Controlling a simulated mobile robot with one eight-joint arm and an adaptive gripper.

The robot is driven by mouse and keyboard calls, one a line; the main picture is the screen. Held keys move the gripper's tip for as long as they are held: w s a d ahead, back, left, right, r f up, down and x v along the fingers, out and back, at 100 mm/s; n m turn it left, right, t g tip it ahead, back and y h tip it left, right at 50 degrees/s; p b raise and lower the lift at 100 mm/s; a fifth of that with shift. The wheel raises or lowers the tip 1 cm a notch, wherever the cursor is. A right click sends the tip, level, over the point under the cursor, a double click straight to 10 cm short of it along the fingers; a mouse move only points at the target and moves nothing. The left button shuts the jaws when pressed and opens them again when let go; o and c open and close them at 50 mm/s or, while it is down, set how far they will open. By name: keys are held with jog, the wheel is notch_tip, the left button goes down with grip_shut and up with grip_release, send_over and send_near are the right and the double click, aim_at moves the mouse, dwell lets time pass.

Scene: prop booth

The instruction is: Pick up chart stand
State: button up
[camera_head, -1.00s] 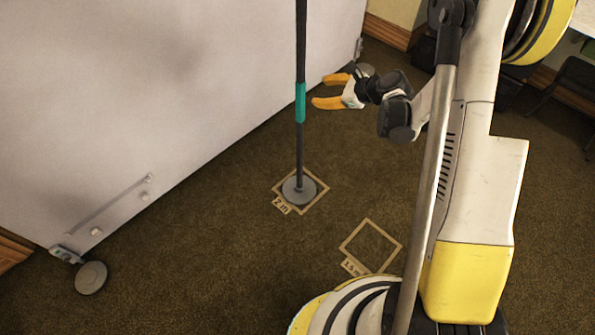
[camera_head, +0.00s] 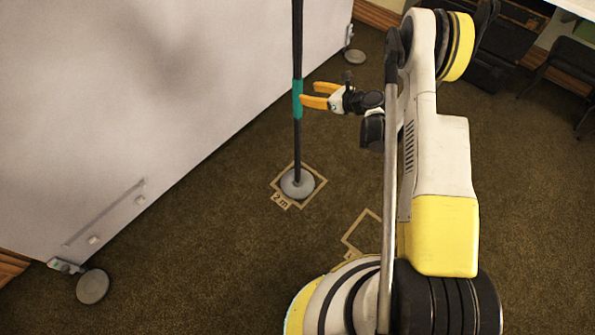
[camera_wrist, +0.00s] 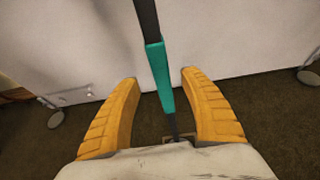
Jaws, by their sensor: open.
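The chart stand (camera_head: 297,139) is a dark upright pole with a teal grip band (camera_head: 297,98) and a round grey base. The base rests on the carpet inside a taped square marked "2 m". My gripper (camera_head: 308,95) has orange fingers, is open, and points left at the teal band. In the wrist view the pole (camera_wrist: 159,74) runs between the two open fingers (camera_wrist: 160,90), with the band at about fingertip level. A gap shows on both sides of the pole. I cannot tell how deep between the fingers the band is.
A large white panel (camera_head: 130,90) on round feet (camera_head: 92,286) stands behind and left of the pole. A second taped square (camera_head: 364,232) lies on the carpet, partly hidden by my arm. Dark chairs (camera_head: 555,65) stand at the upper right. Carpet is clear around the base.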

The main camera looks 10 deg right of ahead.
aim_at(301, 91)
jog(key=b+x, duration=0.3)
jog(key=x, duration=0.4)
jog(key=shift+f, duration=0.15)
grip_shut()
